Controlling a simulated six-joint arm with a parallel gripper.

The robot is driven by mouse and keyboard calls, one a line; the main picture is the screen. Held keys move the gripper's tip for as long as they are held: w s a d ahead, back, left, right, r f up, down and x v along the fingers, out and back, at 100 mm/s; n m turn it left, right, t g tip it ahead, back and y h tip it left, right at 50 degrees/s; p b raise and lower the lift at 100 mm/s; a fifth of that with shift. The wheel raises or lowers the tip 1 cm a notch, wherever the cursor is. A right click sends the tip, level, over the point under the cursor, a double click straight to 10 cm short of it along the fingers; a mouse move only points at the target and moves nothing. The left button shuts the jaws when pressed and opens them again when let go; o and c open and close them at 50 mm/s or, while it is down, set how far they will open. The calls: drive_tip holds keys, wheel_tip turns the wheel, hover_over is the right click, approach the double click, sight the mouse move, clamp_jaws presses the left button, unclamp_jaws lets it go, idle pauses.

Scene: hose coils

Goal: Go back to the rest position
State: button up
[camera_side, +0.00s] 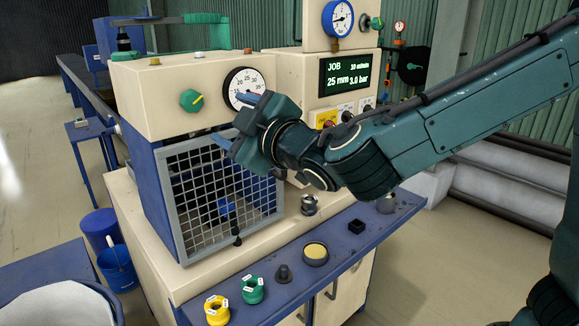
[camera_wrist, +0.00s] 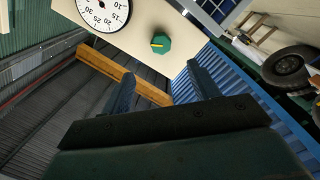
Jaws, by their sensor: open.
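My gripper (camera_side: 229,119) is in the upper middle of the side view, in front of the cream machine head (camera_side: 165,98). Its blue fingers point left and stand apart with nothing between them. In the wrist view both fingers (camera_wrist: 160,85) show spread apart. The green knob (camera_side: 190,100) with a yellow mark is left of my fingers. It also shows in the wrist view (camera_wrist: 160,44), beyond the fingertips. The round dial (camera_side: 243,84) is partly hidden behind my gripper.
A mesh guard (camera_side: 222,190) stands below my gripper. The control box with a display (camera_side: 349,74) and a pressure gauge (camera_side: 338,19) stand behind my arm.

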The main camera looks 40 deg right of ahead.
drive_tip(key=s+d+f+m+g+h, duration=0.1)
drive_tip(key=s+d+f+m+g, duration=0.15)
drive_tip(key=s+d, duration=0.4)
drive_tip(key=s+d+f+m+g+h, duration=0.1)
drive_tip(key=s+d+m+g, duration=0.25)
drive_tip(key=d, duration=0.65)
drive_tip(key=s+d+f+m+g+y, duration=0.1)
drive_tip(key=s+d+f+g, duration=0.1)
drive_tip(key=s, duration=0.8)
drive_tip(key=s+d+f+m+g+y, duration=0.1)
drive_tip(key=s+f+g, duration=0.3)
drive_tip(key=s, duration=0.6)
drive_tip(key=shift+s+d+f+m, duration=0.35)
drive_tip(key=shift+d+f+m, duration=0.15)
drive_tip(key=shift+m, duration=0.3)
